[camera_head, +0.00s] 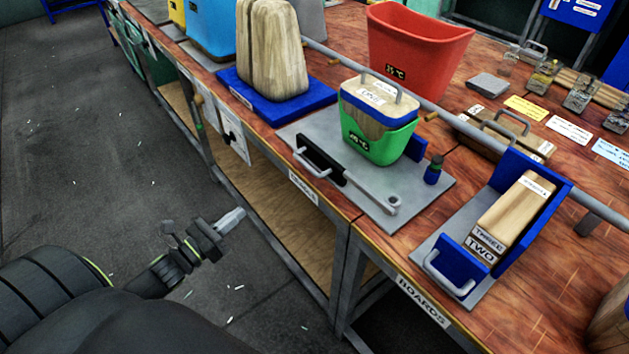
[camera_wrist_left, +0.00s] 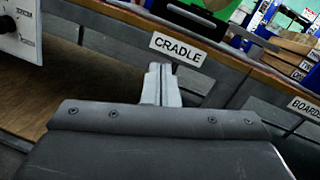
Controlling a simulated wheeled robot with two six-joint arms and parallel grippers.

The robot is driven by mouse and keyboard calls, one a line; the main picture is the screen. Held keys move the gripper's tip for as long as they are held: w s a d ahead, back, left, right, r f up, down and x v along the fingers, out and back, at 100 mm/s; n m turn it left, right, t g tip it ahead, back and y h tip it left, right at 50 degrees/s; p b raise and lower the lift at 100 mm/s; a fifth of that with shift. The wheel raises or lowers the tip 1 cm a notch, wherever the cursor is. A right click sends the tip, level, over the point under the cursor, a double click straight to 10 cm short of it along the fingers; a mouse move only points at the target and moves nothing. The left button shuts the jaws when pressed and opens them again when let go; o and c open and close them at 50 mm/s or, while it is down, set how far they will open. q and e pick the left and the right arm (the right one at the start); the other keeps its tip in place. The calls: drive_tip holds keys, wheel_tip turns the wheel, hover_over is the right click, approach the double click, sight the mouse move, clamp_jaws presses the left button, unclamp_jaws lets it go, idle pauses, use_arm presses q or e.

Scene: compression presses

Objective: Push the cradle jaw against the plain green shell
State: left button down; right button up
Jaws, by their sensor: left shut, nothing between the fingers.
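The green shell (camera_head: 366,148) stands on the grey plate of the cradle (camera_head: 292,130), with a pale wooden block (camera_head: 372,112) and a blue band inside it. A small dark label with light marks is on its front. The cradle jaw, a black bar (camera_head: 322,158) with a grey handle, is on the plate's front side, apart from the shell. A blue wall shows partly behind the shell. My left gripper (camera_head: 237,217) is shut and empty, in front of the bench. In the left wrist view its fingers (camera_wrist_left: 160,80) point at the CRADLE sign (camera_wrist_left: 177,48).
A grey lever (camera_head: 372,192) and a small dark blue-capped post (camera_head: 433,170) are on the cradle plate. The BOARDS press (camera_head: 453,255) stands to its right, and a blue base (camera_head: 275,108) with wooden blocks to its left.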

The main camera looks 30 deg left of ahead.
use_arm(q)
drive_tip(key=w+d+r+m+h, duration=0.1)
drive_tip(key=d+r+m+h, duration=0.2)
drive_tip(key=m, duration=0.2)
drive_tip(key=p, duration=0.3)
approach(318, 160)
drive_tip(key=w+d+r, duration=0.1)
drive_tip(key=w, duration=0.1)
drive_tip(key=shift+w+d+r, duration=0.1)
drive_tip(key=shift+w, duration=0.05)
drive_tip(key=x, duration=0.1)
drive_tip(key=b+x, duration=0.1)
drive_tip(key=x, duration=0.1)
drive_tip(key=b+x, duration=0.1)
drive_tip(key=shift+w+d+f, duration=0.1)
drive_tip(key=shift+w+f, duration=0.25)
drive_tip(key=shift+f, duration=0.05)
drive_tip(key=shift+w, duration=0.1)
